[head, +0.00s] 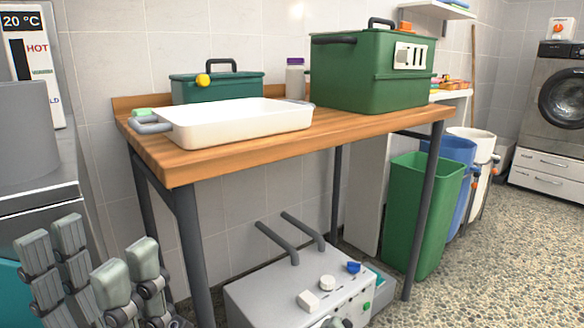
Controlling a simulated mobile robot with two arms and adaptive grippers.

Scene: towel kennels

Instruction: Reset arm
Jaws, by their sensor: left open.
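My left gripper (90,258) is at the lower left, low in front of the table. Its grey padded fingers point up and stand apart, with nothing seen between them. It is open and empty, and clear of the table's left legs. The lower part of the gripper and the rest of its arm are cut off by the picture's bottom edge. My right gripper does not show.
A wooden table (190,166) bears a white tray (240,122), a dark green toolbox (216,88) and a green crate (362,72). A grey machine (275,296) sits beneath. Bins, including a green one (421,215), stand right. Pebbled floor (505,260) is open at right.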

